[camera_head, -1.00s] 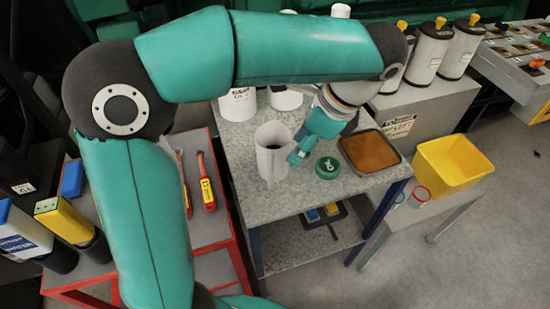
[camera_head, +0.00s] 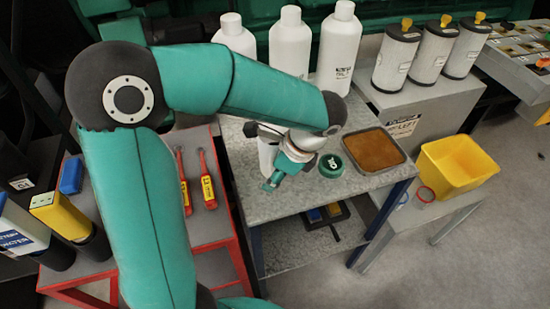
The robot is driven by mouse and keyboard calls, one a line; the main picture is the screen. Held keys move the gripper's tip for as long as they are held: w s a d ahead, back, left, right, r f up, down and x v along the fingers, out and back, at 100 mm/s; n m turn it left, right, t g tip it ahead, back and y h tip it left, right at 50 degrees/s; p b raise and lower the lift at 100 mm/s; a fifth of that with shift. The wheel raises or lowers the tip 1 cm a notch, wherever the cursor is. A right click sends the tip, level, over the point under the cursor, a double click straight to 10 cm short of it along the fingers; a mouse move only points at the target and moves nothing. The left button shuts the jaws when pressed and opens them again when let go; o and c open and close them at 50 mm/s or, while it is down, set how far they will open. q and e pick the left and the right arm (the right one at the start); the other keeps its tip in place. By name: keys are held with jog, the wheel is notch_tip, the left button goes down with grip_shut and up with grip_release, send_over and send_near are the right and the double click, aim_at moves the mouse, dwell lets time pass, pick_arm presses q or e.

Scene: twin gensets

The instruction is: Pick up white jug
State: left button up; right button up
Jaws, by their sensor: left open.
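The white jug (camera_head: 266,155) stands on the grey speckled table (camera_head: 262,207), largely hidden behind my left forearm and gripper; only part of its white side shows. My left gripper (camera_head: 272,182) is open, with its fingers pointing down and left in front of the jug. It overlaps the jug in the picture, and I cannot tell if it touches it. My right gripper is not in view.
A green round lid (camera_head: 331,166) and a tray of brown material (camera_head: 374,150) lie right of the gripper. White bottles (camera_head: 290,42) stand behind.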

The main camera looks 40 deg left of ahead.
pick_arm(q)
jog(key=shift+s+a+f, duration=0.1)
jog(key=shift+a+f, duration=0.05)
jog(key=shift+f, duration=0.35)
grip_shut()
jog(key=shift+r, duration=0.25)
